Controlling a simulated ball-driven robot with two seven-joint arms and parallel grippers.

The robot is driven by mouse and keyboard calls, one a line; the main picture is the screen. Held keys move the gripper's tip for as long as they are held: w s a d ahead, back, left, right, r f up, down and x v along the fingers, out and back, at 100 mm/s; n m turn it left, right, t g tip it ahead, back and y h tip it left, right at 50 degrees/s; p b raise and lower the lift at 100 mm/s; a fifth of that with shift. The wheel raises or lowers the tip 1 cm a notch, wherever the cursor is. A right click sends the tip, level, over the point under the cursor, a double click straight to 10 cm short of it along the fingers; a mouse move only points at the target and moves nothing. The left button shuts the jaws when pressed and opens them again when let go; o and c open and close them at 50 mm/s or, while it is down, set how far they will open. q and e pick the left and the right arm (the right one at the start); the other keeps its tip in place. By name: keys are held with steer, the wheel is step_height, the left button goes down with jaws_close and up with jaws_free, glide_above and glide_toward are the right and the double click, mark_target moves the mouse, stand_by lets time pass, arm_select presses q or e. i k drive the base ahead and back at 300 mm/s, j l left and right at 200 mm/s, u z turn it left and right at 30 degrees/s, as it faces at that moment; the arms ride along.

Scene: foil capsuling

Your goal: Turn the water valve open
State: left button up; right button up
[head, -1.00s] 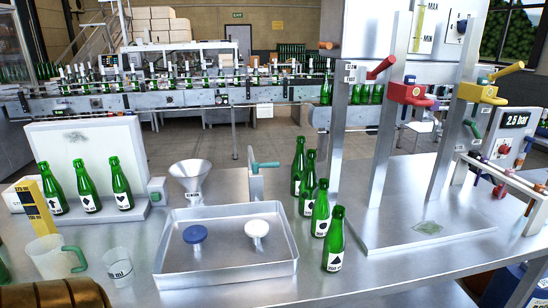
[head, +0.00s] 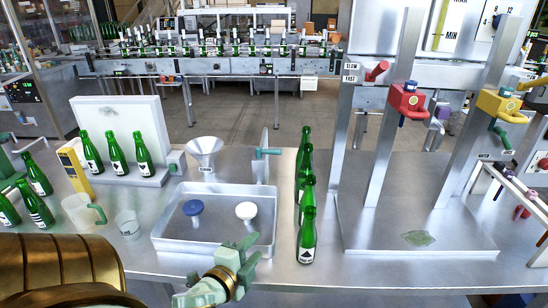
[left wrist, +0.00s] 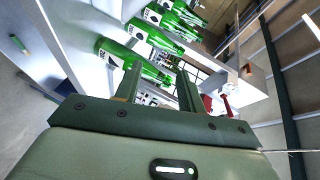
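My left gripper (head: 250,254) is at the table's front edge, in front of the tray and far left of the rail. In the left wrist view its fingers (left wrist: 158,88) stand apart with nothing between them. My right gripper is not in view.
A metal tray (head: 172,246) holds a blue and a white stopper. A row of green bottles (head: 307,237) stands between it and the metal stand (head: 370,225). A red clamp (head: 408,100) and a yellow one (head: 500,103) sit on its posts. A teal handle (head: 268,152) is behind the tray.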

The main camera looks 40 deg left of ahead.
mark_target(259, 152)
steer(key=i+j, duration=0.2)
steer(key=j, duration=0.15)
steer(key=i+j, duration=0.25)
steer(key=j, duration=0.15)
steer(key=i+j, duration=0.2)
steer(key=j, duration=0.15)
